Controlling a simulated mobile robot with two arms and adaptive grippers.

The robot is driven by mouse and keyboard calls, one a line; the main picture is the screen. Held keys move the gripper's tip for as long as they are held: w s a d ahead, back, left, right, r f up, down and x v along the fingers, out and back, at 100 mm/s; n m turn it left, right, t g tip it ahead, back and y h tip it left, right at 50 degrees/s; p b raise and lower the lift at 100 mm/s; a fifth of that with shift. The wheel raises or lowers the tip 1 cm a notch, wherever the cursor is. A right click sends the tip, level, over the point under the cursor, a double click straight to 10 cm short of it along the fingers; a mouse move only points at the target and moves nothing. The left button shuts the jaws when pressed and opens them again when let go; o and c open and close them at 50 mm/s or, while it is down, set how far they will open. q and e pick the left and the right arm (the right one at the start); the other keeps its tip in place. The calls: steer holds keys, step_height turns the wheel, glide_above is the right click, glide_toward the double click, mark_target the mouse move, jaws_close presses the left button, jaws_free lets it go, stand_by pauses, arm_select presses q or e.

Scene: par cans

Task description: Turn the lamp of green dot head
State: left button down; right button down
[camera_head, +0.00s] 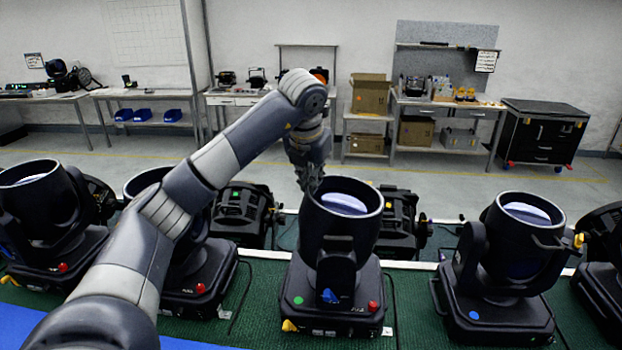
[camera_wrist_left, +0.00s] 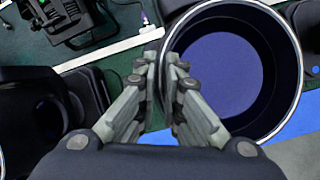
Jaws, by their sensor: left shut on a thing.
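The head with the green dot (camera_head: 298,300) stands in the middle of the front row on its black base (camera_head: 335,309). Its lamp (camera_head: 338,232) is a wide black barrel with its lens facing up and tilted slightly. The lamp also shows in the left wrist view, with its bluish lens (camera_wrist_left: 222,75) to the right of the fingers. My left gripper (camera_head: 312,185) reaches down to the left far edge of the lamp. In the left wrist view its fingers (camera_wrist_left: 164,65) are close together at the rim; the exact gripped part is hidden. My right gripper is not in view.
A blue-dot head (camera_head: 503,250) stands at the right, and other heads (camera_head: 45,220) stand at the left. Smaller black fixtures (camera_head: 243,212) lie behind the front row. Benches and boxes stand far back. The floor between is clear.

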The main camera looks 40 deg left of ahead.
arm_select(q)
steer(key=b, duration=0.1)
steer(key=a+f+b, duration=0.1)
steer(key=shift+s+h+b, duration=0.25)
steer(key=shift+h+b, duration=0.05)
steer(key=shift+s+a+f+t+h+b, duration=0.1)
steer(key=shift+s+a+t+h+b, duration=0.25)
steer(key=shift+b, duration=0.35)
steer(key=shift+w+d, duration=0.1)
steer(key=c, duration=1.7)
jaws_free()
steer(key=v, duration=1.2)
